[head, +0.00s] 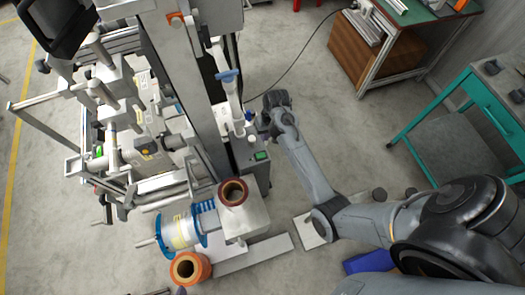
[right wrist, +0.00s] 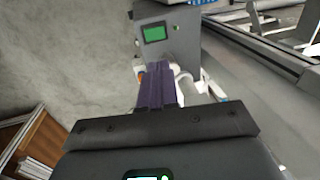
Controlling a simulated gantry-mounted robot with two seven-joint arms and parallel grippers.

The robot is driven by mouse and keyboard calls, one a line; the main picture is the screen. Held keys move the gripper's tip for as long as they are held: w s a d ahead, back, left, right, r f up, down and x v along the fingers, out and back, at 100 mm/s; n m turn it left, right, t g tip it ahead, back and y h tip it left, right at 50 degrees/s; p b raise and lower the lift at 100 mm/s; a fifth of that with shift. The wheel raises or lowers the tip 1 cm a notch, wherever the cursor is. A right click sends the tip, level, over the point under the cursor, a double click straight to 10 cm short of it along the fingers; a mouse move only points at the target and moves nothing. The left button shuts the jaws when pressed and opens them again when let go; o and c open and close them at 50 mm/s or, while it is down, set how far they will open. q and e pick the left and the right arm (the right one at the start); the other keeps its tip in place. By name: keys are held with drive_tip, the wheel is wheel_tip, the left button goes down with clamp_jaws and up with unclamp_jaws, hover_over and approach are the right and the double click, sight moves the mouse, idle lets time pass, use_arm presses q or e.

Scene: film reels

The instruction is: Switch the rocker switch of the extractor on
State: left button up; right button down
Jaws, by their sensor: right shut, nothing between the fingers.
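The extractor looks to be the grey box (head: 252,168) with a blue-and-white hose arm rising beside it, at the foot of the tall grey column. A green rectangle in a dark frame (right wrist: 155,33) is on its face; I cannot tell whether it is a display or the switch. No rocker switch can be made out for certain. My right gripper (right wrist: 158,85) is shut and empty, with its dark fingers pointing toward the box in the right wrist view. In the head view the right gripper (head: 262,121) is close to the box's upper right side. My left gripper is not in view.
A machine frame with rollers (head: 140,150) fills the left. Reels, one a brown-orange ring (head: 190,268), stand at the lower middle. A teal bench (head: 490,85) and a green-topped table (head: 410,12) are at the right. A dark cable crosses the open floor.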

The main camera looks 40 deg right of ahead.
sight(258, 156)
idle(0.3)
drive_tip(key=f+b, duration=0.1)
drive_tip(key=f, duration=0.3)
drive_tip(key=a+f+b, duration=0.1)
drive_tip(key=f, duration=0.3)
drive_tip(key=a+f+b, duration=0.1)
drive_tip(key=f, duration=0.3)
drive_tip(key=shift+w+f, duration=0.25)
drive_tip(key=shift+w, duration=0.15)
drive_tip(key=shift+a+f, duration=0.1)
drive_tip(key=shift+f, duration=0.45)
